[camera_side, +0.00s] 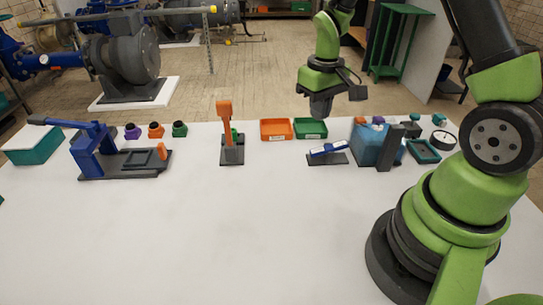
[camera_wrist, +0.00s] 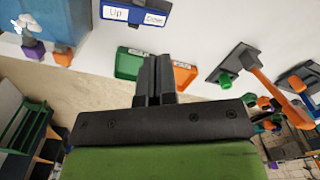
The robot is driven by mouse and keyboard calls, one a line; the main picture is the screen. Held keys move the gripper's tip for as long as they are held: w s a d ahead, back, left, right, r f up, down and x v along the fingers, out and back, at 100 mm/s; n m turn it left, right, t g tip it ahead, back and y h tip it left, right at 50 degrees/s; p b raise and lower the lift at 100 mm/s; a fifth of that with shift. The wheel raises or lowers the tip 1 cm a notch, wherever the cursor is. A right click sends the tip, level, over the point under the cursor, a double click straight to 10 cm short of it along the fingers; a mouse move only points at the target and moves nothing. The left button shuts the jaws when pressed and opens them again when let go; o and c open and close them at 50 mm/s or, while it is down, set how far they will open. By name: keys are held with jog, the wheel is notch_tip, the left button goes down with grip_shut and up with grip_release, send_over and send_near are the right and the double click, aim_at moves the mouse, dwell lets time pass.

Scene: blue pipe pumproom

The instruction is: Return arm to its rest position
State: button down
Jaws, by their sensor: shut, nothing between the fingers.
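My gripper (camera_side: 321,108) hangs above the back part of the white table in the side view, fingers pointing down. It is empty. In the wrist view its two dark fingers (camera_wrist: 154,62) are together with nothing between them. Below and around it are a green tray (camera_side: 310,129), an orange tray (camera_side: 276,130) and a blue up/down switch panel (camera_side: 327,148) on a dark base. The panel also shows in the wrist view (camera_wrist: 136,13), with its labels "Up" and "Down". My gripper is apart from all of them.
An orange-handled lever (camera_side: 225,122) stands left of the trays. A blue box (camera_side: 375,146) and a teal tray (camera_side: 423,151) are at the right. The white table's front (camera_side: 220,240) is clear.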

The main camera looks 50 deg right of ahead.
jog(key=s+a+r+t, duration=0.2)
jog(key=s+a+r, duration=0.25)
jog(key=r, duration=0.35)
jog(key=s+a+r+t, duration=0.3)
jog(key=a+r, duration=0.2)
jog(key=r, duration=0.4)
jog(key=s+a+r+m+t+y, duration=0.1)
jog(key=s+a+r+t+y, duration=0.1)
jog(key=s, duration=0.4)
jog(key=shift+s+a, duration=0.4)
jog(key=shift+a, duration=0.35)
